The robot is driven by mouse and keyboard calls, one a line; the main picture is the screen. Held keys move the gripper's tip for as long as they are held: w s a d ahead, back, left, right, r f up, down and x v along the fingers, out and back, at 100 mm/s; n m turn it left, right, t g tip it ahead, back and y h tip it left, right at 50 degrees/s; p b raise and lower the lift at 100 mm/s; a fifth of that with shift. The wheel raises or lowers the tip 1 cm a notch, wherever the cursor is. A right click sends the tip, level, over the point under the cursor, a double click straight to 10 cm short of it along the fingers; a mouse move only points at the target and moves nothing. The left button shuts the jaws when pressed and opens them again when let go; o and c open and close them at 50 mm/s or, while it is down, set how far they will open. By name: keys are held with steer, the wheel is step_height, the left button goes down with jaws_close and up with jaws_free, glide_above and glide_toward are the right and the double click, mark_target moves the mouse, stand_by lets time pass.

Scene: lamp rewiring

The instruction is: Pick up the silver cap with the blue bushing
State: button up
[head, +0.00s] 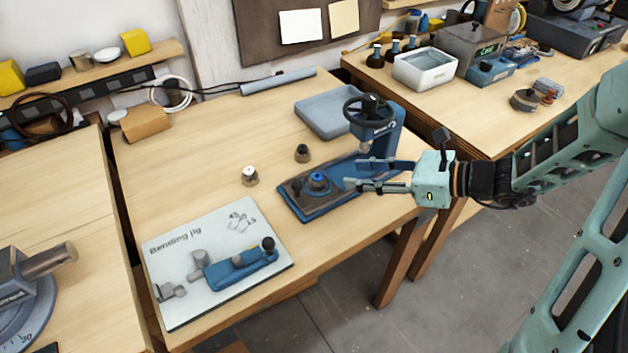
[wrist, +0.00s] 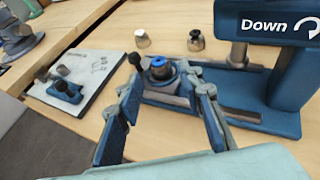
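Whether the greyish part is the silver cap is hard to tell. Two small caps stand on the table: a silver one with a pale top (head: 250,176) and one with a dark top (head: 302,153); neither shows blue. My gripper (head: 352,172) is open and empty, to the right of the blue ring and apart from it.
The press column with its handwheel (head: 370,108) stands close behind my gripper. A dark knob (wrist: 134,59) rises beside the blue ring. A bending jig board (head: 215,230) lies front left, and a grey tray (head: 325,112) at the back. The table's left middle is clear.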

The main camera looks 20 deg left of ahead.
mark_target(324, 179)
steer(key=x, duration=0.9)
steer(key=shift+s+a+f, duration=0.15)
steer(key=shift+s+a, duration=0.05)
jaws_close()
